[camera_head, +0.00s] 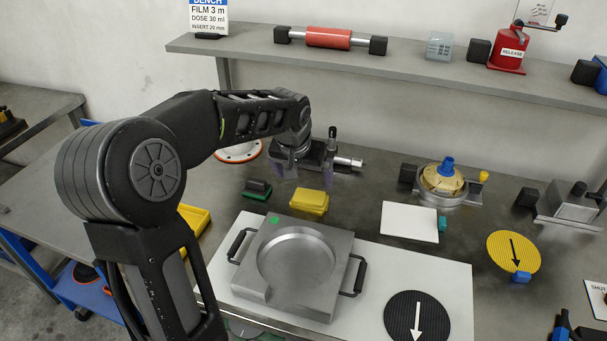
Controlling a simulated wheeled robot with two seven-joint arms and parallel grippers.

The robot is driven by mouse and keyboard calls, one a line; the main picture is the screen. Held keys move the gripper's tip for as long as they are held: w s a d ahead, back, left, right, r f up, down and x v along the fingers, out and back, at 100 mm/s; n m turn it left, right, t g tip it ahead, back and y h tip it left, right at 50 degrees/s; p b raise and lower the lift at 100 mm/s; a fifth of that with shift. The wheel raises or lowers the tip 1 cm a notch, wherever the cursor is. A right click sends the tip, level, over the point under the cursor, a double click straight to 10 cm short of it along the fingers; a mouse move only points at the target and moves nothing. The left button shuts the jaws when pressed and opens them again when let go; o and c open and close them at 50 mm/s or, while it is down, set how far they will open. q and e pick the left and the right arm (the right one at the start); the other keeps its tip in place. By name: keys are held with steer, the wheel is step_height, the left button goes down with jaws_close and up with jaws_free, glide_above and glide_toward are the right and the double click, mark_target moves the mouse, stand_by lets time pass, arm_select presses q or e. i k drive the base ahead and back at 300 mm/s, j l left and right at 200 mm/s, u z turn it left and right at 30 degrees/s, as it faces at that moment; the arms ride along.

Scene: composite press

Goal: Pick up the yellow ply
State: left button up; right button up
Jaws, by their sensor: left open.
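The yellow ply (513,252) is a flat, ribbed yellow disc with a black arrow, lying on the grey bench at the right. A small blue block (521,277) sits at its near edge. My left gripper (302,172) is over the back middle of the bench, well to the left of the yellow ply and apart from it. It is open, with nothing seen between its fingers, which are partly lost against the items behind. My right gripper is not in view.
A grey mould plate (268,272) with black handles stands on a white sheet (455,275), with a black ply (416,318) beside it. A white square (408,222) and a gold-domed device (443,180) lie between my left gripper and the yellow ply. A shelf (400,72) runs above the back.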

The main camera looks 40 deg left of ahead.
mark_target(511, 252)
steer(key=l+z, duration=0.2)
steer(key=z, duration=0.2)
steer(key=i+l+z, duration=0.15)
steer(key=z, duration=0.25)
steer(key=i+l+z, duration=0.15)
steer(key=z, duration=0.25)
